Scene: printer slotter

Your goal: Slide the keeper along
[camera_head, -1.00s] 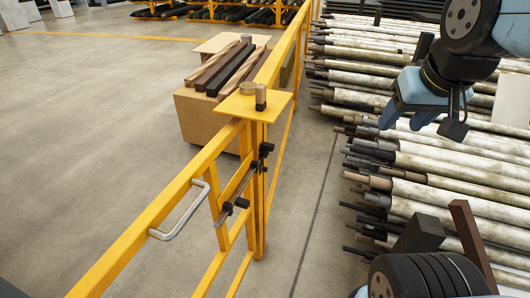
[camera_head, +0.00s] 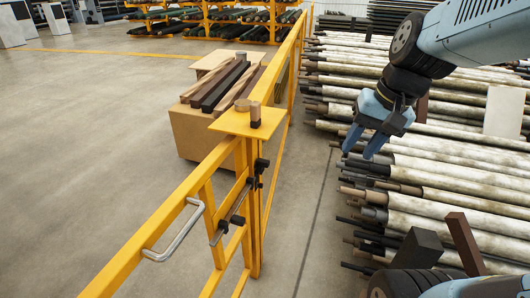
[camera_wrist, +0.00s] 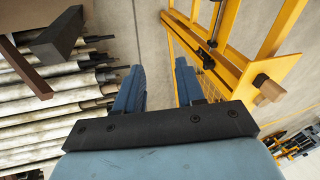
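A yellow gate (camera_head: 190,190) carries a sliding bolt (camera_head: 232,208), a metal rod with black fittings, on its post side. The black fittings (camera_head: 261,166) sit by the yellow post; which part is the keeper I cannot tell for sure. In the wrist view the latch's dark fittings (camera_wrist: 203,54) show beyond the fingers, at upper right. My gripper (camera_head: 364,147), blue, is to the right of the latch and clearly apart from it. In the wrist view my gripper (camera_wrist: 158,88) has its two fingers spread with only floor between them.
A silver handle (camera_head: 178,236) sticks out from the gate. A yellow plate (camera_head: 236,123) tops the post, with two small blocks on it. A cardboard box (camera_head: 192,134) with dark bars stands behind. Stacked pipes (camera_head: 450,170) fill the right. Bare floor lies between gate and pipes.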

